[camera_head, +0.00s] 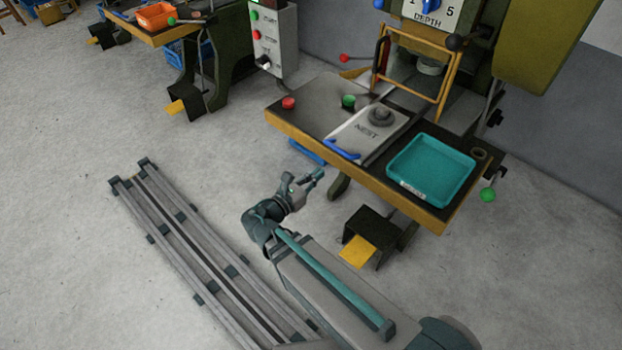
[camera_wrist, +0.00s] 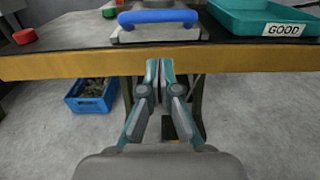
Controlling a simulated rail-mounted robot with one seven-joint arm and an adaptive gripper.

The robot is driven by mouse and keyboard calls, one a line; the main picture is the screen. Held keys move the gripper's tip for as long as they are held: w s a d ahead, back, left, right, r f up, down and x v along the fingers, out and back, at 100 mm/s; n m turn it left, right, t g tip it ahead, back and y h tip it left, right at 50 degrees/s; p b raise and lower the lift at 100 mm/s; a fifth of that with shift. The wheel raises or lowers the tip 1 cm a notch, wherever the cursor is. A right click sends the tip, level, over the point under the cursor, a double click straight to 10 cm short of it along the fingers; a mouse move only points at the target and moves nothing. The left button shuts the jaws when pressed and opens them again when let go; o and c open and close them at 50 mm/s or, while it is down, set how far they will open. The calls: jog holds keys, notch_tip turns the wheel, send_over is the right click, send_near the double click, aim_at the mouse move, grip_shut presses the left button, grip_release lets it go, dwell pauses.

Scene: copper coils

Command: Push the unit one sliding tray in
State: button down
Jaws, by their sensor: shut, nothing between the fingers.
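The sliding tray (camera_head: 360,132) is a light grey plate marked NEST, with a round dark fixture and a blue handle (camera_head: 342,149) at its near end. It lies on the press table, its handle end close to the front edge. The blue handle also shows at the top of the wrist view (camera_wrist: 158,16). My gripper (camera_head: 319,174) is in front of the table, left of the handle in the head view and apart from it. In the wrist view my gripper (camera_wrist: 159,70) is shut and empty, its fingertips overlapping the yellow table edge below the handle.
A teal GOOD bin (camera_head: 432,168) sits right of the tray. Red (camera_head: 288,103) and green (camera_head: 348,101) buttons stand to its left. A yellow guard frame (camera_head: 412,68) rises behind. A blue crate (camera_wrist: 91,95) and a pedal (camera_head: 358,251) are below.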

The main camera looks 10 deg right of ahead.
aim_at(338, 157)
jog(key=x, duration=0.9)
jog(key=shift+w+d+p, duration=0.2)
jog(key=shift+d+p, duration=0.05)
jog(key=shift+p, duration=0.1)
jog(key=shift+w, duration=0.1)
